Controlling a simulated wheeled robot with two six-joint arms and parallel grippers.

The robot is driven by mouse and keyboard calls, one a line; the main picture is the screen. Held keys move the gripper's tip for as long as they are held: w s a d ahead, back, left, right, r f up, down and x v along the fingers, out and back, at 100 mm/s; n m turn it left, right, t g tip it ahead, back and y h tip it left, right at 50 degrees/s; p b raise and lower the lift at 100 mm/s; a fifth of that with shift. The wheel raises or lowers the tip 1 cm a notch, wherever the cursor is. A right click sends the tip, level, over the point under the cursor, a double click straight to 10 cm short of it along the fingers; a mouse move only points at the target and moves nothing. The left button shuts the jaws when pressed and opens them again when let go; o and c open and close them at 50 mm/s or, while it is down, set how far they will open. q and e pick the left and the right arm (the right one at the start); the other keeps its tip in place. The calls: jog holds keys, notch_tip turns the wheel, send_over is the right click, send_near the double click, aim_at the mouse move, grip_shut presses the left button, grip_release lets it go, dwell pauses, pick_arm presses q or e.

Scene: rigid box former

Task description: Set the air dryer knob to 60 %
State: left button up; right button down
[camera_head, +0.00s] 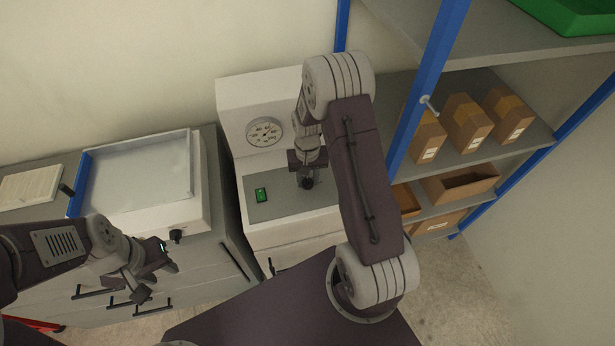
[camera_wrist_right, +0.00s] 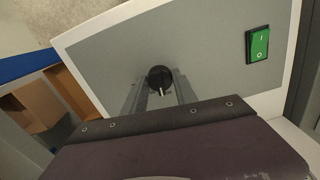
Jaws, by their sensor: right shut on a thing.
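The air dryer is a white machine (camera_head: 290,238) with a grey panel (camera_head: 265,207) and a round gauge (camera_head: 265,132) on its upright back. The black knob (camera_wrist_right: 160,77) with a white pointer line sits on the panel; in the head view it shows under my right gripper (camera_head: 306,180). My right gripper is shut on the knob, one finger on each side in the wrist view. The scale around the knob is hidden or too small to read. My left gripper (camera_head: 156,275) hangs in front of the left cabinet; its fingers look apart, with nothing seen between them.
A green rocker switch (camera_head: 261,195) is on the panel left of the knob and also shows in the wrist view (camera_wrist_right: 259,44). A white tray-like unit (camera_head: 200,190) stands on the left cabinet. A blue-post shelf (camera_head: 430,80) with cardboard boxes (camera_head: 467,122) stands close on the right.

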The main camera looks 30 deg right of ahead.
aim_at(308, 180)
jog(key=shift+n, duration=0.9)
jog(key=c, duration=1)
grip_release()
jog(key=shift+o, duration=0.2)
jog(key=shift+r, duration=0.1)
notch_tip(308, 180, up, 9)
jog(key=shift+p, duration=0.35)
